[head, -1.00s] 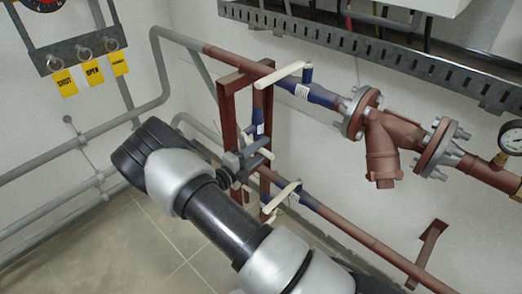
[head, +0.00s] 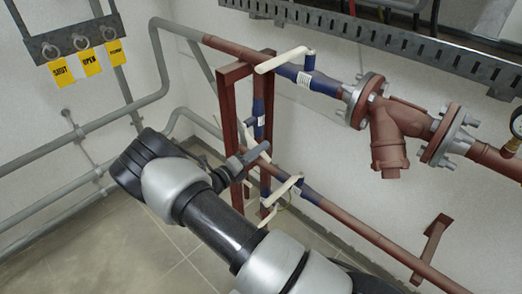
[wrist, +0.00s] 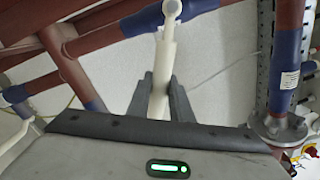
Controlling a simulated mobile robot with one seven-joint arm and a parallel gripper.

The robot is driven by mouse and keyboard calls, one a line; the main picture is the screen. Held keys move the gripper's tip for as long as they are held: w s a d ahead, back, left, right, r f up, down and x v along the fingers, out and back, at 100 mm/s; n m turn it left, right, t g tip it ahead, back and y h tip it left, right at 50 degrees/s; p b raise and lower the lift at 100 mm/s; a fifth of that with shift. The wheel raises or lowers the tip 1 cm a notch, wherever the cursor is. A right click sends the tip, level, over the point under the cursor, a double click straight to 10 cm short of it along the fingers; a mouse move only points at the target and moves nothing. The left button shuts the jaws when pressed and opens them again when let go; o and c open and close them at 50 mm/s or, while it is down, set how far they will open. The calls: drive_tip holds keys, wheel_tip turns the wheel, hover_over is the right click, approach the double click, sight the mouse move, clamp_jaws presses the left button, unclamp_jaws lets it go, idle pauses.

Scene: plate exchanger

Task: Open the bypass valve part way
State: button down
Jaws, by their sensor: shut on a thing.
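The bypass valve is the blue body (head: 260,108) on the short vertical pipe between the upper and lower pipe runs. Its cream lever (head: 248,132) shows beside the red frame, partly hidden by my gripper (head: 252,155). In the wrist view the cream lever (wrist: 163,68) runs down from its round pivot at the top into my gripper (wrist: 160,98). The two dark fingers are shut on the lever, one on each side. The lever's lower end is hidden behind the gripper body.
Another cream lever (head: 281,59) is on the upper pipe and one (head: 281,189) on the lower pipe. Red frame posts (head: 229,118) stand close to my gripper. A flanged strainer (head: 388,135) is at right. Yellow tags (head: 90,62) hang at upper left.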

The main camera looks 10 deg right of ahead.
drive_tip(key=c, duration=1.6)
unclamp_jaws()
drive_tip(key=p+v, duration=0.1)
drive_tip(key=v, duration=1.6)
drive_tip(key=shift+s+a, duration=0.15)
drive_tip(key=shift+a, duration=0.05)
drive_tip(key=shift+d+r, duration=0.1)
drive_tip(key=shift+r, duration=0.05)
